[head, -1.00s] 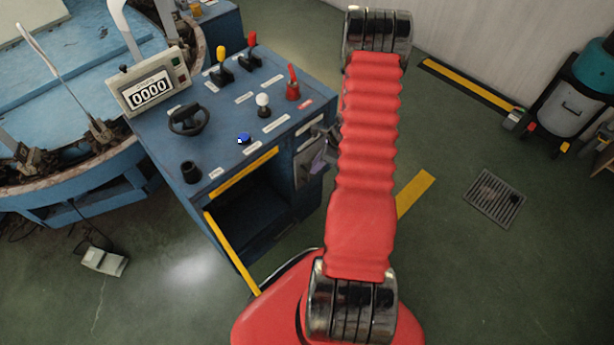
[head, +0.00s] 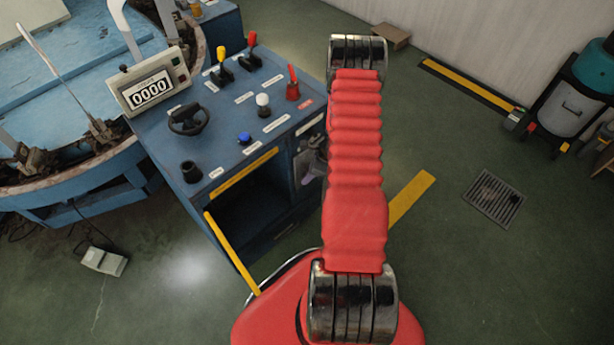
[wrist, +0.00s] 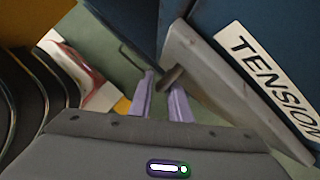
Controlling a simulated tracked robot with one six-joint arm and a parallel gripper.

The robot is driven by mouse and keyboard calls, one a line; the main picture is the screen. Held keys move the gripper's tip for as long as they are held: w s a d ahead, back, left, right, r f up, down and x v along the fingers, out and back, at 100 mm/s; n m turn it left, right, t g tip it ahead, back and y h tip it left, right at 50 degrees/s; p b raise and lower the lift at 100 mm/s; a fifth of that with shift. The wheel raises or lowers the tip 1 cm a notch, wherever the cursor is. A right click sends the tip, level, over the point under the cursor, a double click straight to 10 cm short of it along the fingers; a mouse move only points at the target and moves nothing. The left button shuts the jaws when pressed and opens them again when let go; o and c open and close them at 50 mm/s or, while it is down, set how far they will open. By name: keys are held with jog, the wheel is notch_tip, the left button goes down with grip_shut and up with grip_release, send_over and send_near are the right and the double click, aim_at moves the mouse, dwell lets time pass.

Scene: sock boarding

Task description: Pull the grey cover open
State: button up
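The grey cover (wrist: 205,75) is on the side of the blue console, beside a white TENSION label (wrist: 268,75) in the wrist view. A short dark handle (wrist: 173,76) sticks out from it. My gripper (wrist: 162,95) has its two pale purple fingers apart, with the handle's end at the gap between their tips. I cannot tell whether either finger touches it. In the head view the cover (head: 302,172) is small and partly hidden by my gripper and red arm. How far it stands open is not clear.
A round blue machine (head: 70,95) stands at left. The floor right of my arm is clear around a drain grate (head: 494,197).

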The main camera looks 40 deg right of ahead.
jog(key=shift+c, duration=0.2)
grip_shut()
jog(key=shift+a, duration=0.25)
jog(key=shift+d, duration=0.1)
